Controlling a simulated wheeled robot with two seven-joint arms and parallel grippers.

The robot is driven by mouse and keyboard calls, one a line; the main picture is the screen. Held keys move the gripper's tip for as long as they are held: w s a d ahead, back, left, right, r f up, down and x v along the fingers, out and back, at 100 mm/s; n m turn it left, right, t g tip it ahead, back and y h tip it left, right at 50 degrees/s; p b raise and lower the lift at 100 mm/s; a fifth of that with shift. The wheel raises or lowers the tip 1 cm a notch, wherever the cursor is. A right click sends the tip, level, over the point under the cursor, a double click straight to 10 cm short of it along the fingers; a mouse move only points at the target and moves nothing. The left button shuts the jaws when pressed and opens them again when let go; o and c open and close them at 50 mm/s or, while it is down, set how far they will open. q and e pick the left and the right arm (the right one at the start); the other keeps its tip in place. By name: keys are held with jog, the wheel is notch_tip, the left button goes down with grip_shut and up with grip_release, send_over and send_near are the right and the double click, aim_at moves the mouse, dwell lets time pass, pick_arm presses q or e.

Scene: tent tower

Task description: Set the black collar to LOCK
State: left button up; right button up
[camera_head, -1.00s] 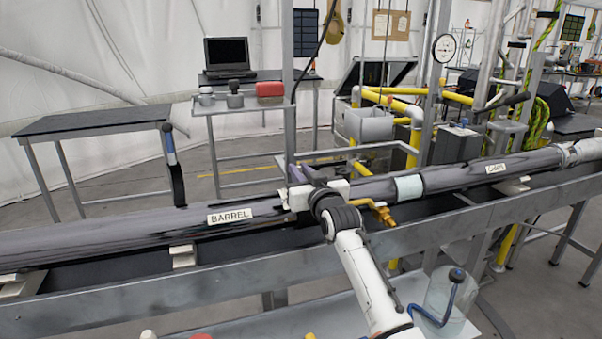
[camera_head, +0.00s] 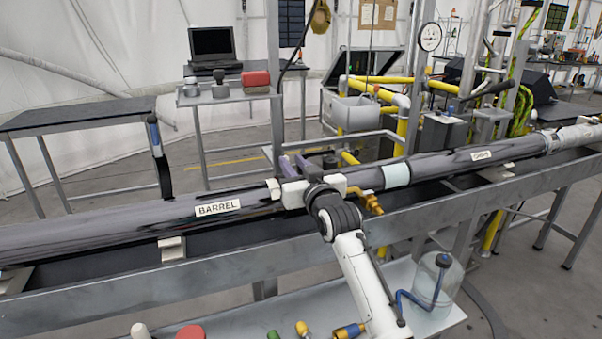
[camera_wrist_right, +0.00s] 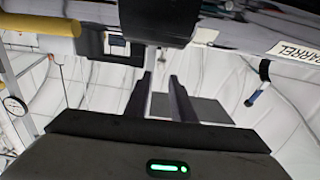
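A long dark pipe assembly lies across a grey trough, with a BARREL label (camera_head: 218,208) at left and a CHIPS label (camera_head: 481,155) at right. My right gripper (camera_head: 295,165) is over the pipe just right of the BARREL label, its two purple-grey fingers apart. In the right wrist view the fingers (camera_wrist_right: 161,88) show a gap with light background between them. A black cylindrical part (camera_wrist_right: 155,20), perhaps the black collar, shows just beyond them; contact cannot be told. In the head view my gripper and wrist hide this stretch of pipe. No LOCK mark is readable. My left gripper is not in view.
A brass valve (camera_head: 371,204) sits right of my wrist. A pale band (camera_head: 396,175) circles the pipe.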

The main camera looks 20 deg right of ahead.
jog(key=s, duration=0.6)
jog(key=shift+d, duration=0.15)
jog(key=shift+r, duration=0.1)
